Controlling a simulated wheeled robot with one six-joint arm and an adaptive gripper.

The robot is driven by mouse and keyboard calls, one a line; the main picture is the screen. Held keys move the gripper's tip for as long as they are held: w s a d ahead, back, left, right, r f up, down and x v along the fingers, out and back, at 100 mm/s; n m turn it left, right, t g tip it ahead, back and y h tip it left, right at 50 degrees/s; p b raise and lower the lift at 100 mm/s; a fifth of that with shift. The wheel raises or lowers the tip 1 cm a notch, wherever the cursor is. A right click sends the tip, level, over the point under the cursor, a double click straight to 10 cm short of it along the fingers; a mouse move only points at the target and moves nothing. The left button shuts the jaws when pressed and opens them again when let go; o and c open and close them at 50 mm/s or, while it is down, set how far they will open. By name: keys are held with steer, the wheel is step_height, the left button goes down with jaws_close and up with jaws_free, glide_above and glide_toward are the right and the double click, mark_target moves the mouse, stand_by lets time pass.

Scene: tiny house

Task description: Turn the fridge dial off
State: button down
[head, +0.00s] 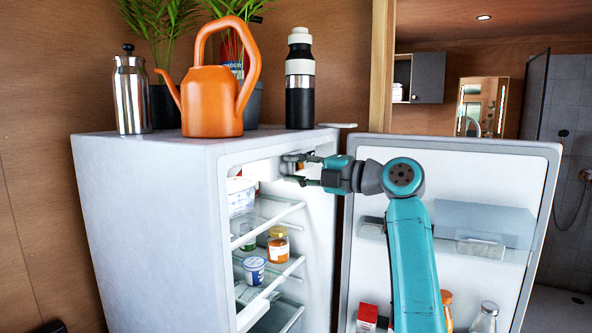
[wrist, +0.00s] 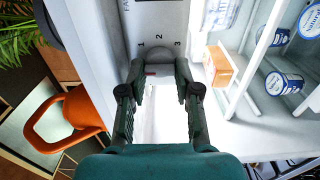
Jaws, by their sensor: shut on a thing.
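The fridge (head: 150,190) stands with its door (head: 455,165) wide open to the right. In the head view my gripper (head: 302,168) reaches from the right into the top of the fridge opening. In the wrist view the fridge dial (wrist: 160,68) sits between my gripper's fingertips (wrist: 159,74), which are shut on it. A small red mark shows near the left fingertip. The numbers 1, 2 and 3 stand on the panel around the dial. The fingers hide much of the dial, and I cannot tell its exact setting.
An orange kettle (head: 212,100), a steel press (head: 131,95), a dark bottle (head: 299,80) and potted plants stand on the fridge. Jars and tubs, such as an amber jar (head: 278,246), stand on the shelves below my gripper. A white tub (head: 240,196) is close by.

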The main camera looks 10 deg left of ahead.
steer(key=shift+f, duration=0.15)
steer(key=c, duration=0.8)
jaws_free()
steer(key=shift+v, duration=4)
